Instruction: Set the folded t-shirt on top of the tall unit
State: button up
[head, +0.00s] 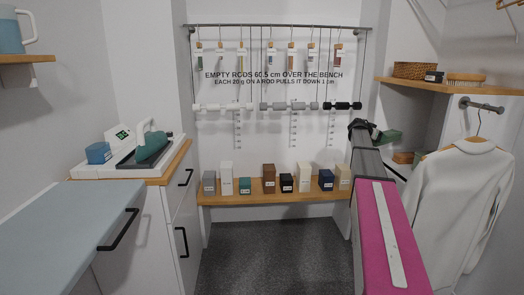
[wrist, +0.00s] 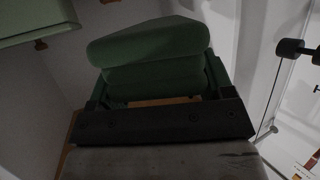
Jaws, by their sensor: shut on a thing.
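The folded t-shirt (wrist: 150,45) is a thick green stack of layers, filling the upper middle of the wrist view. In the head view it is a small green shape (head: 389,136) at the far end of my arm. In the head view my gripper (head: 362,129) is dark and partly hidden by my arm. No unit is labelled as the tall one; a high wooden top (head: 450,87) at right is one candidate, but I cannot tell.
A wicker basket (head: 415,70), a dark box (head: 434,77) and a brush (head: 466,80) occupy the high wooden top. A white garment (head: 460,205) hangs at right. Rods (head: 222,107) hang over a bench (head: 240,197) bearing several blocks. The dark floor (head: 270,255) is clear.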

jog(key=s+a+r+n+t+y, duration=0.2)
jog(key=s+a+n+y, duration=0.2)
jog(key=a, duration=0.9)
jog(key=s+a+r+n+t+y, duration=0.2)
jog(key=s+a+r+n+y, duration=0.1)
jog(key=a, duration=0.9)
jog(key=s+a+r+n+t+y, duration=0.2)
jog(key=s+a+r+n+y, duration=0.1)
jog(key=a, duration=1)
jog(key=shift+s+a+n+t+y, duration=0.3)
jog(key=shift+s+n+y, duration=0.5)
jog(key=shift+s+n, duration=0.15)
